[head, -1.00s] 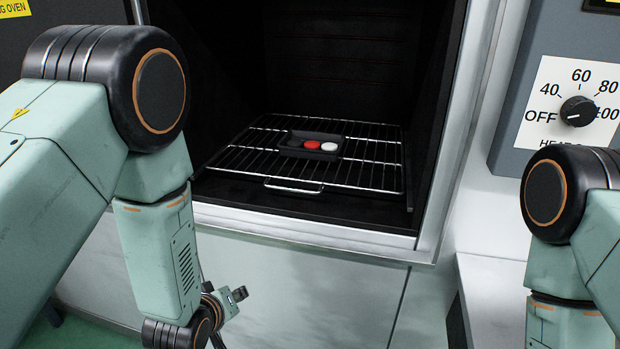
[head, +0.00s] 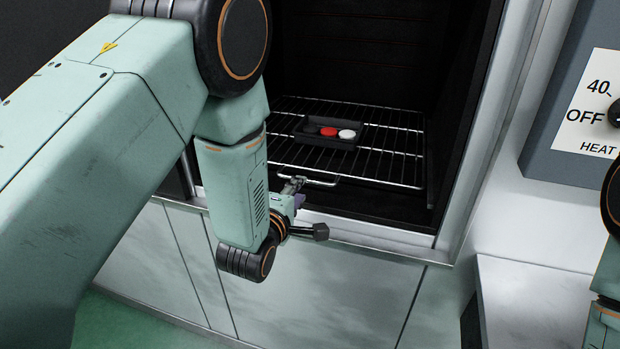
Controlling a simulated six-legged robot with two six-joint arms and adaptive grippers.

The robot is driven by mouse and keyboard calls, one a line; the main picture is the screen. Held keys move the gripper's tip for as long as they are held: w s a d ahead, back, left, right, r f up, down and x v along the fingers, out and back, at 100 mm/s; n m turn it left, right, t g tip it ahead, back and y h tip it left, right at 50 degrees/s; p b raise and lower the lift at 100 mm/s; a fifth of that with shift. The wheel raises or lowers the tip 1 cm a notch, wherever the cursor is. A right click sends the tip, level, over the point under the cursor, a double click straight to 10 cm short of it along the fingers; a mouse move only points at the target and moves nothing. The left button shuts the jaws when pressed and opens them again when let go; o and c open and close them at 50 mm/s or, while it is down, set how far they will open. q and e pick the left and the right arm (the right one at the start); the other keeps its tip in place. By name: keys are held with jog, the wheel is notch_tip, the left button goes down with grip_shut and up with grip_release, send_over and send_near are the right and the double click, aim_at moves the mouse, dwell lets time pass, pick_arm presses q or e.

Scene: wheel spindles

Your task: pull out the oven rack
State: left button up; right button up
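The oven rack (head: 392,183) is a wire grid inside the dark oven cavity, with a wire handle (head: 325,183) at the middle of its front edge. I cannot tell whether that finger touches the handle. My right gripper is not in view; only part of its arm shows at the right edge.
The oven's metal frame (head: 450,215) stands close to the right of the rack, and its sill runs below. A control panel with a heat dial (head: 612,112) is at the right. A pale ledge (head: 535,285) juts out at the lower right.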

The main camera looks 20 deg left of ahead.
pick_arm(q)
jog(key=w, duration=0.1)
jog(key=w+f, duration=0.1)
jog(key=w, duration=0.3)
jog(key=shift+w+a+f, duration=0.15)
jog(key=shift+a+f, duration=0.05)
jog(key=shift+f, duration=0.15)
jog(key=shift+w+d, duration=0.25)
jog(key=shift+w, duration=0.55)
jog(key=shift+w+a+f, duration=0.15)
jog(key=shift+w+f, duration=0.05)
jog(key=shift+w, duration=0.25)
jog(key=shift+s+r, duration=0.2)
jog(key=shift+s, duration=0.05)
jog(key=c, duration=0.4)
jog(key=shift+w+f, duration=0.1)
grip_shut()
